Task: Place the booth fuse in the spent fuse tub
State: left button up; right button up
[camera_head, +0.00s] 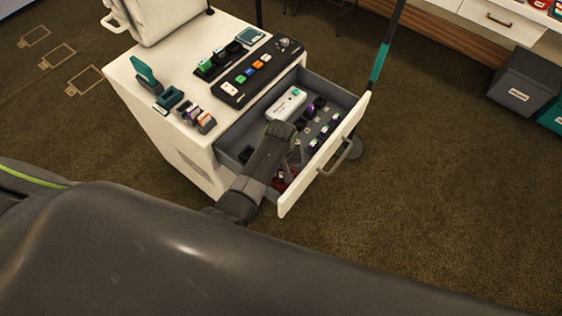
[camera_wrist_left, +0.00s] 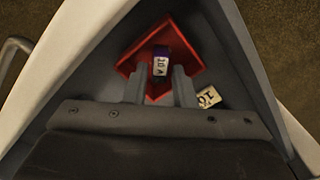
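The spent fuse tub is a red square tub (camera_wrist_left: 188,44) low in the open drawer; a bit of it shows in the head view (camera_head: 281,187), mostly behind my arm. The booth fuse (camera_wrist_left: 161,64), a small block with a purple-black top and a pale "10A" face, is over or in the tub. My left gripper (camera_wrist_left: 160,80) reaches down into the drawer, also seen in the head view (camera_head: 291,168). Its fingers stand apart on either side of the fuse, with narrow gaps visible. Whether the fuse rests on the tub floor is unclear. My right gripper is out of view.
The white cabinet's open drawer (camera_head: 325,161) has a front panel close to my left arm. Inside are a white box (camera_head: 286,103) and several purple-black fuses (camera_head: 327,130). A pale tag marked "10" (camera_wrist_left: 208,97) lies beside the tub. A button panel (camera_head: 257,72) is on top.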

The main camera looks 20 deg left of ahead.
aim_at(281, 172)
pick_arm(q)
notch_tip(281, 172, up, 12)
jog(key=p, duration=0.1)
dwell(0.7)
